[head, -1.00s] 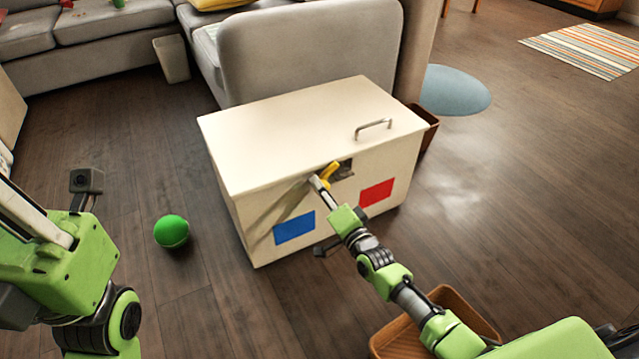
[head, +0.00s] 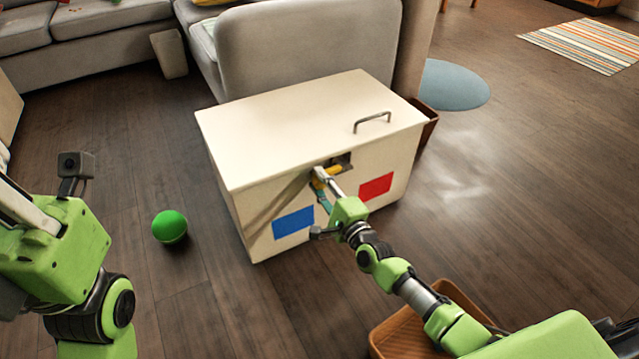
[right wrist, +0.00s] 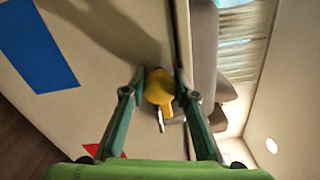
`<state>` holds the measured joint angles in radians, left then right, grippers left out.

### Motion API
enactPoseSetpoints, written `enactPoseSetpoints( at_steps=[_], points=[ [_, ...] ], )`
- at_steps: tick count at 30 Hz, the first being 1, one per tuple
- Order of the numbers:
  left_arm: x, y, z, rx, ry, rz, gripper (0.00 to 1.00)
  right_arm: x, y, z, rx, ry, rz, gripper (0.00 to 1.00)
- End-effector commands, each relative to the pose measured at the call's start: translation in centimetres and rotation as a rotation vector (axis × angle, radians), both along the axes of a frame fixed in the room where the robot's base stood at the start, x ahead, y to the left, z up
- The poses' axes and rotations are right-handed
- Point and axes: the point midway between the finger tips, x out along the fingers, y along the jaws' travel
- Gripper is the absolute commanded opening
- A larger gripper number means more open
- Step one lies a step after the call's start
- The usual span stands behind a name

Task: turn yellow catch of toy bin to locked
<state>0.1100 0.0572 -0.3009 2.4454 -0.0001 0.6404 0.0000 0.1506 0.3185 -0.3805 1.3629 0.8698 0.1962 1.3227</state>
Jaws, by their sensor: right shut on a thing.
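The toy bin (head: 300,120) is a cream box with a closed lid. Its front bears a blue patch (head: 293,222) at left and a red patch (head: 376,187) at right. The yellow catch (head: 334,170) sits high on the front, between the patches and beside a dark metal plate. My right gripper (head: 320,175) is at the catch, shut on it. In the right wrist view the catch (right wrist: 159,87) lies between the fingertips, which partly hide it in the head view. My left arm shows at the left, but its fingers are out of view.
A metal handle (head: 372,122) stands on the lid. A green ball (head: 169,227) lies on the floor left of the bin. A brown tray (head: 392,334) is below my right arm. A grey sofa (head: 308,50) stands close behind the bin.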

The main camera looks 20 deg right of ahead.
Motion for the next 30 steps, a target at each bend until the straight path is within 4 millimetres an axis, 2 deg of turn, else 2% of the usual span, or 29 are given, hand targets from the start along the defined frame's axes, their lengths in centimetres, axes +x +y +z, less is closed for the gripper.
enactPoseSetpoints(
  at_steps=[15, 16, 18, 30],
  points=[
    [0.09, 0.08, 0.05, -0.006, 0.003, 0.000, 0.00, -0.02, -0.11, -0.09, 0.021, 0.007, -0.001, 0.00],
    [0.10, 0.08, 0.05, -0.006, 0.003, 0.000, 0.00, -0.02, -0.11, -0.09, 0.021, 0.007, -0.001, 0.30],
    [0.09, 0.06, 0.04, -0.004, 0.002, 0.000, 0.00, -0.02, -0.10, -0.09, 0.021, 0.007, -0.001, 0.45],
    [0.32, -0.05, -0.18, 0.004, 0.008, 0.003, 0.00, -0.37, -0.08, -0.09, 0.019, 0.005, 0.000, 0.45]
  ],
)
